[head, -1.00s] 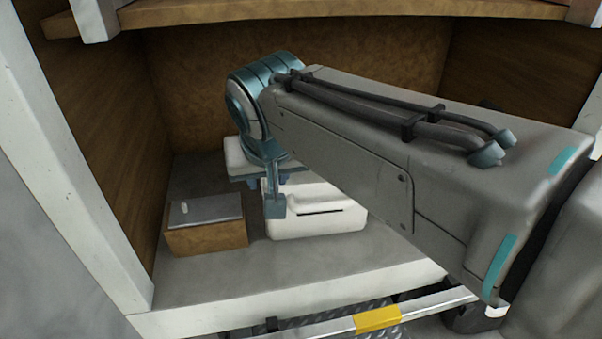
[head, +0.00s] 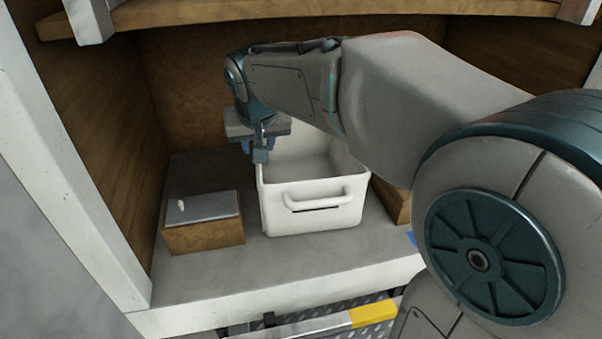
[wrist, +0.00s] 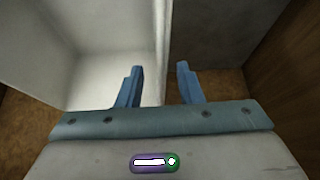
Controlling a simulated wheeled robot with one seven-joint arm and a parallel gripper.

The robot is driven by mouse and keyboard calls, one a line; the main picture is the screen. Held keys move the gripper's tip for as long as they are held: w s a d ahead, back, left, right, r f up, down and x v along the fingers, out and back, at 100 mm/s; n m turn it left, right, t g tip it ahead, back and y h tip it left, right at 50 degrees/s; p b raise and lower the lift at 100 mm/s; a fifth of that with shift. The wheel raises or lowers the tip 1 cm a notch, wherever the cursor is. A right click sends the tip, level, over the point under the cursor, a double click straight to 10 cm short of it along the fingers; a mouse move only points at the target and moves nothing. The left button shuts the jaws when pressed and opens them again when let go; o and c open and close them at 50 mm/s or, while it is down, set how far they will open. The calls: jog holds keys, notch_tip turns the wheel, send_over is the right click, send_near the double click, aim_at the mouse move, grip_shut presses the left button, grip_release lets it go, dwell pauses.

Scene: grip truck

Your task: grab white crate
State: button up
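The white crate (head: 275,218) stands upright and open-topped on the grey shelf, with a bar handle on its front face. My gripper (head: 261,156) points down at the crate's left side, by the rim. In the wrist view, my gripper (wrist: 160,85) has its two blue fingers apart, with the edge of the crate's wall (wrist: 164,45) running between them. One finger is over the crate's inside and the other is outside it. I cannot tell whether either finger touches the wall. My arm hides the crate's back right part.
A small wooden box (head: 205,238) with a grey lid stands left of the crate. Another wooden thing (head: 391,202) shows at its right, partly behind my arm. Wooden walls enclose the shelf, and a wooden upper shelf (head: 300,22) hangs above.

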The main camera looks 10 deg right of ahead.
jog(key=shift+x, duration=1.45)
jog(key=shift+f+b, duration=0.2)
jog(key=shift+b, duration=0.15)
grip_shut()
dwell(0.7)
